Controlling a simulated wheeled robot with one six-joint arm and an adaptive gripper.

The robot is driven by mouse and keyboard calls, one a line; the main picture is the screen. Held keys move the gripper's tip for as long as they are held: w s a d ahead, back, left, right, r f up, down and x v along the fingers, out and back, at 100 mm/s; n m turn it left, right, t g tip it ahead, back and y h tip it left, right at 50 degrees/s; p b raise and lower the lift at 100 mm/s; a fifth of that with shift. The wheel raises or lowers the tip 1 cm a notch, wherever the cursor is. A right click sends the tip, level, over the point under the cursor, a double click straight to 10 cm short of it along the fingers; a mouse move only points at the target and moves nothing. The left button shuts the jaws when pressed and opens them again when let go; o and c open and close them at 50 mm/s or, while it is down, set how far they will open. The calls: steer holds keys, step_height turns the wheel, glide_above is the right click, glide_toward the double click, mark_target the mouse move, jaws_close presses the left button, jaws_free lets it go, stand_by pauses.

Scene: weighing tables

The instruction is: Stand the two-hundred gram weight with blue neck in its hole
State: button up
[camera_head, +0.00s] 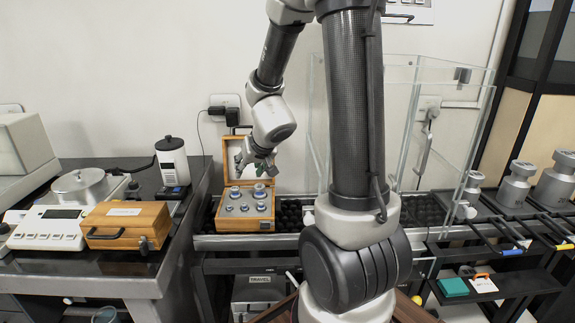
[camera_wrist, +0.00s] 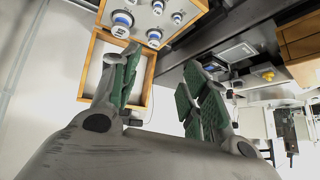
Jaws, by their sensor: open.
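In the wrist view, several have blue necks, including a large one (camera_wrist: 122,20) near the box edge by my left finger. Which is the two-hundred gram weight I cannot tell, as no marking is readable. My gripper (camera_head: 256,163) is above the rear of the box, before its raised lid (camera_head: 230,150). In the wrist view, my gripper (camera_wrist: 163,82) is open with nothing between its green-padded fingers.
A closed wooden case (camera_head: 125,222) and a white balance (camera_head: 48,228) are on the left table. A glass enclosure (camera_head: 400,130) stands right of the box, partly behind my arm. Large metal weights (camera_head: 515,185) stand far right. A wall socket with plugs is behind the lid.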

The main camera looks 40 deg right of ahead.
steer(key=s+a+r+n+y, duration=0.4)
steer(key=s+a+r, duration=0.3)
steer(key=s+r, duration=0.4)
steer(key=s+d+r+g+h, duration=0.1)
steer(key=s+d+g, duration=0.1)
steer(key=s, duration=0.5)
steer(key=s+d+r+g+h, duration=0.1)
steer(key=s+d+h, duration=0.1)
steer(key=s+d, duration=0.2)
steer(key=s, duration=0.3)
steer(key=shift+s+d+r+m+g+h, duration=0.2)
steer(key=shift+r+m+g+h, duration=0.1)
steer(key=shift+r+m+g, duration=0.1)
